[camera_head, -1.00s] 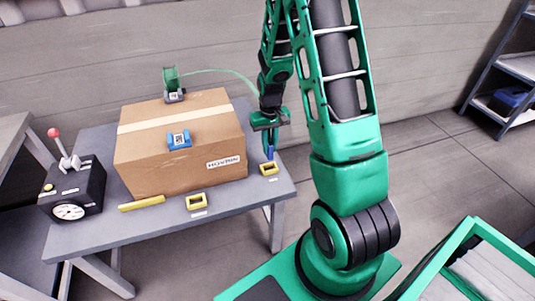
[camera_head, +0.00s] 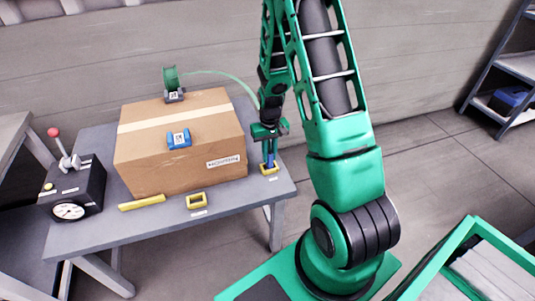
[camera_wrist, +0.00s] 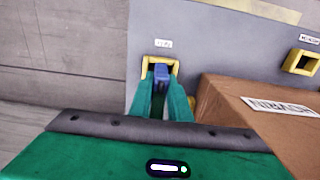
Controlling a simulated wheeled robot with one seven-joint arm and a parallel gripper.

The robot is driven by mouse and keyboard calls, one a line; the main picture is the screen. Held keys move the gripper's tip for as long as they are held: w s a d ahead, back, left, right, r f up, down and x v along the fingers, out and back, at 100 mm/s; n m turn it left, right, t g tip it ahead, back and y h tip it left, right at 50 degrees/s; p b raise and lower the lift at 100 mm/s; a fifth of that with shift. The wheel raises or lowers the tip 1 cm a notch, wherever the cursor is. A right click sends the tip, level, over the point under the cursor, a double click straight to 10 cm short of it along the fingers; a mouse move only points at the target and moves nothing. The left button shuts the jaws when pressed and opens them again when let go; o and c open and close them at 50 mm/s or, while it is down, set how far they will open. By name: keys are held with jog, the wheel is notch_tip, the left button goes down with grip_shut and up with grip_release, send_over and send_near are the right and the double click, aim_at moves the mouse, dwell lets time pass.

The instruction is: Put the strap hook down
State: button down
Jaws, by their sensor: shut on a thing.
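My gripper (camera_head: 269,150) is shut on a blue piece, which I take to be the strap hook (camera_head: 269,161). It points down at the right end of the table. Its lower end is at the yellow square holder (camera_head: 270,169). In the wrist view the blue hook (camera_wrist: 161,72) shows between my green fingertips (camera_wrist: 161,82), within the outline of the yellow holder (camera_wrist: 147,67). I cannot tell how deep it sits. A green strap (camera_head: 222,73) runs from the green reel (camera_head: 171,78) toward my gripper.
A second yellow holder (camera_head: 196,201) and a yellow bar (camera_head: 142,203) lie in front. A black lever box (camera_head: 75,191) stands left.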

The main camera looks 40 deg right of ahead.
aim_at(269, 152)
jog(key=shift+f, duration=0.1)
jog(key=c, duration=1.6)
grip_release()
jog(key=shift+c, duration=0.2)
notch_tip(269, 152, up, 12)
jog(key=r, duration=0.1)
jog(key=s+r+m, duration=0.2)
jog(key=s+r, duration=1)
jog(key=s, duration=0.2)
jog(key=s+a+r, duration=0.1)
jog(key=s, duration=0.6)
jog(key=s+a+r+m, duration=0.1)
jog(key=s+a+r, duration=0.1)
jog(key=s, duration=0.5)
jog(key=shift+s, duration=0.2)
jog(key=shift+r, duration=0.1)
